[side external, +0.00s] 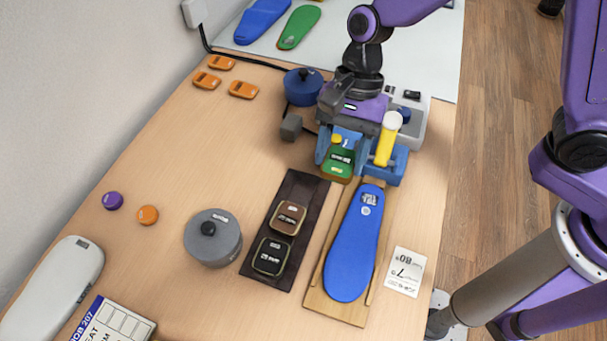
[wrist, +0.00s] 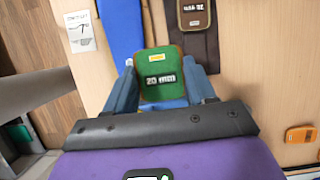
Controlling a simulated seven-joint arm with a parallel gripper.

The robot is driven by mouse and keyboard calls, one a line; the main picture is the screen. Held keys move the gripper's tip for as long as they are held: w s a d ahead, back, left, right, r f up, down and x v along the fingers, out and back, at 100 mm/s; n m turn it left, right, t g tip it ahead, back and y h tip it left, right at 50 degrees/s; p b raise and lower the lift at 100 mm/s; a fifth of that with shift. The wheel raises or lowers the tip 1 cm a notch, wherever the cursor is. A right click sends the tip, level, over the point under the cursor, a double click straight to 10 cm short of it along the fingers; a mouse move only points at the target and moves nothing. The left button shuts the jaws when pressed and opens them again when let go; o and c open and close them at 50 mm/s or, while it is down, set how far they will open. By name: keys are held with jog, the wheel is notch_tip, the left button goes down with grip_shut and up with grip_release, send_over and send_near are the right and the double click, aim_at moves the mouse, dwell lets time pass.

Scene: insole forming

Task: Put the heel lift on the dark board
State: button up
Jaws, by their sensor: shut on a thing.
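My gripper (side external: 352,160) has blue fingers and is shut on a green heel lift (side external: 337,166) with a brown edge. In the wrist view the heel lift (wrist: 162,75) sits between my two fingers (wrist: 163,88), with a "20 mm" label and a small yellow label. The dark board (side external: 308,186) lies just left of and in front of my gripper in the side view. It carries a brown heel lift (side external: 289,217) and a black heel lift (side external: 270,257); its far end is bare. The board (wrist: 200,42) is partly visible in the wrist view.
A blue insole (side external: 352,245) lies on a wooden board (side external: 330,305) right of the dark board. A printed card (side external: 404,272) is farther right. A grey lidded pot (side external: 212,238) stands left of the dark board. A yellow cylinder (side external: 386,145) stands by my gripper.

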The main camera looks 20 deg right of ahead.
send_over(302, 193)
jog(key=w+d, duration=0.1)
notch_tip(302, 193, down, 6)
jog(key=shift+f, duration=0.25)
jog(key=shift+w+f, duration=0.1)
jog(key=shift+f, duration=1.45)
jog(key=shift+f, duration=0.15)
jog(key=o, duration=1.1)
jog(key=v, duration=1.2)
